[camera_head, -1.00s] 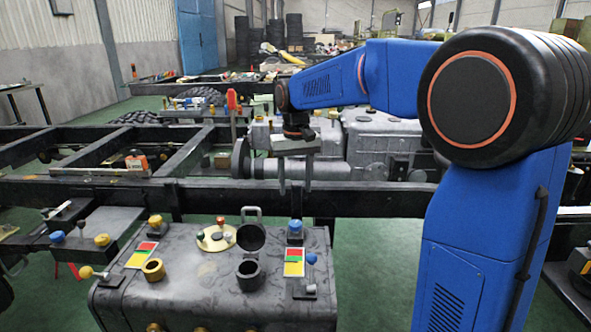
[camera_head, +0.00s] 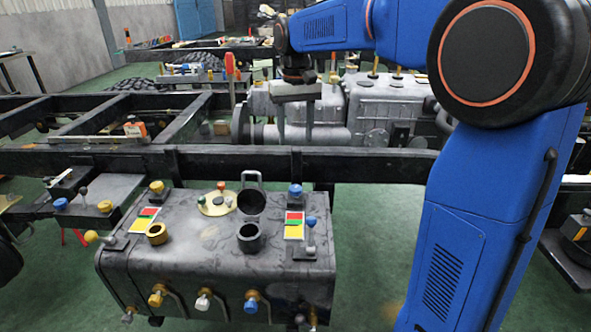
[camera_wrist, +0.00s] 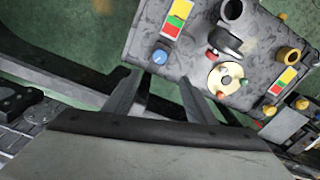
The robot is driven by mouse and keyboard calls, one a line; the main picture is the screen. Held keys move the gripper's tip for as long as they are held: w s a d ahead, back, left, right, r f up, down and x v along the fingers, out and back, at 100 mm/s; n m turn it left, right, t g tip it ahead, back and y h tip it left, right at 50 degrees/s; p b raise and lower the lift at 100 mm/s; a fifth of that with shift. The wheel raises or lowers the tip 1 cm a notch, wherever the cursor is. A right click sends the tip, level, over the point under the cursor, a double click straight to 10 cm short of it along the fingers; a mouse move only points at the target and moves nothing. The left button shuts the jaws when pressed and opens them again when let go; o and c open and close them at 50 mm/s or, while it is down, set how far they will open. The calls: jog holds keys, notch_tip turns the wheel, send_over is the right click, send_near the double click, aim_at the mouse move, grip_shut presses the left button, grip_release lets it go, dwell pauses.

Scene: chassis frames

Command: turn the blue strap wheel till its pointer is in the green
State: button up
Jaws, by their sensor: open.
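A small blue wheel (camera_head: 295,190) stands on the top rear edge of the grey tank (camera_head: 200,250), right of the middle. A red, green and yellow card (camera_head: 294,225) lies just in front of it; its pointer is too small to make out. In the wrist view the blue wheel (camera_wrist: 159,57) sits just beyond the gap between my fingertips, with the card (camera_wrist: 176,18) beside it. My gripper (camera_head: 296,142) is open and empty, fingers pointing down, above and apart from the wheel. The fingers also show in the wrist view (camera_wrist: 164,78).
An open filler neck (camera_head: 250,238) with a raised lid and a blue-topped lever (camera_head: 311,223) stand near the wheel. A brass disc (camera_head: 217,203) and yellow knob (camera_head: 157,187) are further left. A dark chassis rail (camera_head: 380,165) runs behind the tank. Blue and yellow taps line its front.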

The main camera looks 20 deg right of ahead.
aim_at(296, 188)
notch_tip(296, 188, down, 17)
jog(key=n, duration=1)
jog(key=shift+f, duration=0.2)
dwell(0.3)
jog(key=c, duration=1)
